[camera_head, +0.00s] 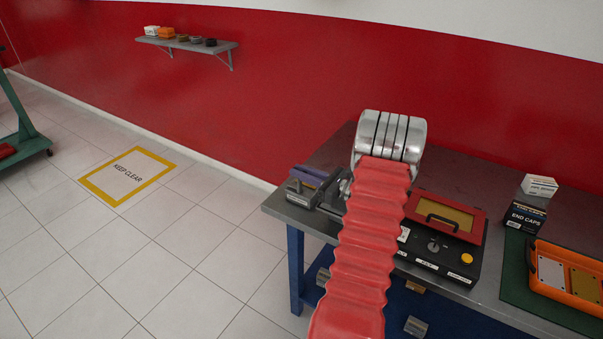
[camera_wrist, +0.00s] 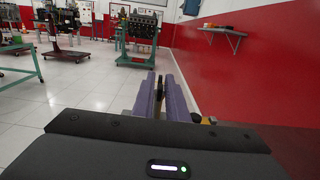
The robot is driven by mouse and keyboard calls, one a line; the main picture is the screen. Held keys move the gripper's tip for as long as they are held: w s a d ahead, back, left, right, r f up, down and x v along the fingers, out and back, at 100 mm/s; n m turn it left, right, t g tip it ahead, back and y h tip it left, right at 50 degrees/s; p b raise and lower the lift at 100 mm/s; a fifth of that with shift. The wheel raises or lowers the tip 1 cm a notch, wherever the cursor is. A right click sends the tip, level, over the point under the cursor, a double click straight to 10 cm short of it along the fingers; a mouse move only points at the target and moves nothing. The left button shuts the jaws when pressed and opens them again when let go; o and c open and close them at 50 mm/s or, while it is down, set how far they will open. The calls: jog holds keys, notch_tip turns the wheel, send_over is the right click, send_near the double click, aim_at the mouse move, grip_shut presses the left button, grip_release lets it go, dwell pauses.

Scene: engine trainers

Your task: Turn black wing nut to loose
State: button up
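My gripper (camera_wrist: 162,88) has two purple fingers pointing away from the wrist camera, a narrow gap apart. A thin dark upright piece, seemingly the black wing nut (camera_wrist: 160,87), shows between them. I cannot tell whether both fingers touch it. In the head view, purple fingers (camera_head: 311,176) show at the left end of the workbench, above a grey metal fixture (camera_head: 302,196). My red sleeved arm and silver wrist hide the rest of my gripper, and the nut cannot be made out there.
On the bench (camera_head: 280,208), right of my arm, sits a black box with a red framed lid (camera_head: 445,216), a knob and a yellow button. Farther right are an END CAPS box (camera_head: 525,217) and an orange tray (camera_head: 540,284). A wall shelf (camera_head: 190,43) hangs behind.

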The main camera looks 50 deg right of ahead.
jog(key=shift+o, duration=1.1)
jog(key=s, duration=0.9)
jog(key=s+d, duration=0.1)
jog(key=s, duration=0.3)
jog(key=shift+s+d, duration=0.1)
jog(key=shift+s, duration=0.3)
